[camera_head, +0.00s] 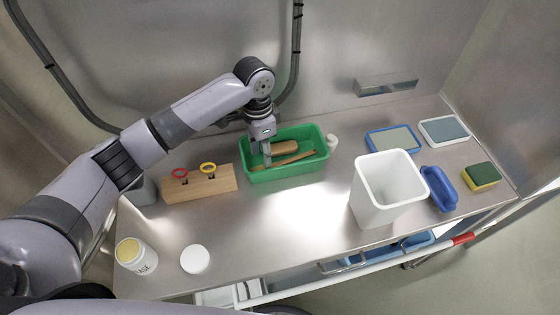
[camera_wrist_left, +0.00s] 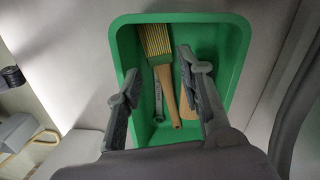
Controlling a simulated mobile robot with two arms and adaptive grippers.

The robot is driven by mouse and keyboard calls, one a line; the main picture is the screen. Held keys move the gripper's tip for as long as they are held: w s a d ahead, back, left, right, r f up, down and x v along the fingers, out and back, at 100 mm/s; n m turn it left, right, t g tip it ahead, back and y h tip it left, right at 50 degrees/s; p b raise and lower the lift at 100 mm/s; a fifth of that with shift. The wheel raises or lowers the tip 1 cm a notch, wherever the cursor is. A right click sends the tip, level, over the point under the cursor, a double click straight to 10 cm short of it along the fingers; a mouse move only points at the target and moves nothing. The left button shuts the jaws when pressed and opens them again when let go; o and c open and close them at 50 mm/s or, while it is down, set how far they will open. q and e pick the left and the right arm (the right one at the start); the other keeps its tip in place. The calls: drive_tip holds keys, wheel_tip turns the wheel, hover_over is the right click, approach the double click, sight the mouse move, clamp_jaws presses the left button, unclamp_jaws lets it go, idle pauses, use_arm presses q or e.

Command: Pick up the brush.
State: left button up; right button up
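The brush (camera_wrist_left: 165,75) lies in a green tray (camera_head: 262,180), which also fills the left wrist view (camera_wrist_left: 232,50). It has pale yellow bristles at the far end and a wooden handle pointing toward the gripper. My left gripper (camera_head: 267,158) reaches down into the tray from above. In the left wrist view its two fingers (camera_wrist_left: 158,72) are open and apart, with the brush between them in the picture and nothing gripped. A grey wrench (camera_wrist_left: 158,98) lies left of the handle. A wooden piece (camera_wrist_left: 188,106) lies right of it, partly hidden by a finger. My right gripper is not in view.
A wooden block (camera_head: 212,186) with red and yellow rings stands left of the tray. A small white bottle (camera_head: 332,141) is close on its right. The steel table in front is mostly clear.

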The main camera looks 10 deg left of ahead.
sight(264, 168)
use_arm(q)
drive_tip(key=f, duration=0.1)
drive_tip(key=f+p, duration=0.1)
drive_tip(key=f, duration=0.2)
drive_tip(key=shift+s+f+p, duration=0.3)
drive_tip(key=shift+f, duration=0.45)
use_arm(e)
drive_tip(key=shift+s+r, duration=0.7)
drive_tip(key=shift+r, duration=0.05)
use_arm(q)
drive_tip(key=shift+c, duration=0.4)
clamp_jaws()
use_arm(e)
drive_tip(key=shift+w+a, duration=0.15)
use_arm(q)
drive_tip(key=shift+r, duration=0.1)
